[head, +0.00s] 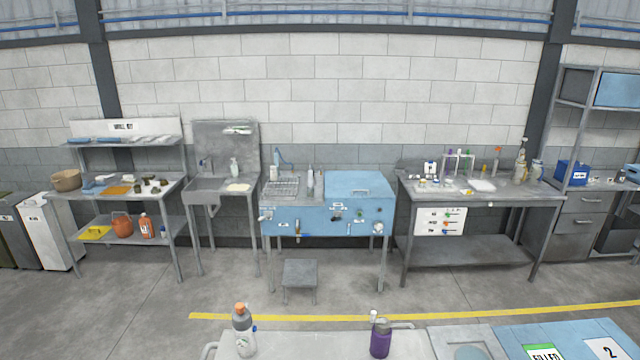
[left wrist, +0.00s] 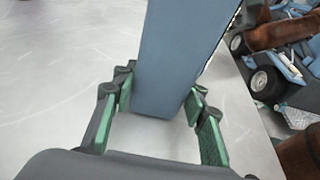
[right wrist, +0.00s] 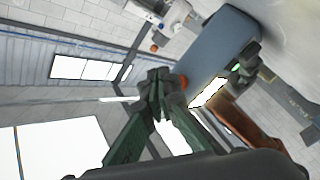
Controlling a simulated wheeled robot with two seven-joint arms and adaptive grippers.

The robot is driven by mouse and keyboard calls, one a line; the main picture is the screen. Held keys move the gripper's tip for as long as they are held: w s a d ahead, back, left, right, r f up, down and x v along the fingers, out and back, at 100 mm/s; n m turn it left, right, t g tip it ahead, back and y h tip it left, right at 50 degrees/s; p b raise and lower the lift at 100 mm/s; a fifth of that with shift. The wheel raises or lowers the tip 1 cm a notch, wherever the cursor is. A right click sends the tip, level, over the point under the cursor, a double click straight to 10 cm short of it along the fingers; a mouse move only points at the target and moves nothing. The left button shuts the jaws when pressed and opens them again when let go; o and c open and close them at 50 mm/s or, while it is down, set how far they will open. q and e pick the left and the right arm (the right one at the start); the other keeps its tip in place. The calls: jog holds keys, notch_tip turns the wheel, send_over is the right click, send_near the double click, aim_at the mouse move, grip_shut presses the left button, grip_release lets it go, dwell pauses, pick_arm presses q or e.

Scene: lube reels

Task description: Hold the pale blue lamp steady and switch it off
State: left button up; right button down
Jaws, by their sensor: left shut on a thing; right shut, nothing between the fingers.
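The pale blue lamp (left wrist: 180,60) is a long slate-blue block standing between the green-padded fingers of my left gripper (left wrist: 163,112), which is shut on it. In the right wrist view the lamp (right wrist: 222,42) runs diagonally, with a bright, glowing pale-yellow face (right wrist: 208,92) along its lower side. A small orange-red spot (right wrist: 184,80) shows at its near end, right by the fingertips of my right gripper (right wrist: 165,85). That gripper is shut and empty; I cannot tell whether it touches the spot. My left gripper's fingers (right wrist: 243,68) also show beside the lamp. Neither gripper is in the head view.
In the head view, a near pale bench carries an orange-capped bottle (head: 243,332) and a purple bottle (head: 380,338). A blue workstation (head: 300,220), a sink (head: 210,185) and steel tables stand along the far wall.

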pick_arm(q)
jog(key=o, duration=1.2)
pick_arm(e)
jog(key=d, duration=0.5)
jog(key=shift+d, duration=0.25)
pick_arm(q)
jog(key=shift+a, duration=0.1)
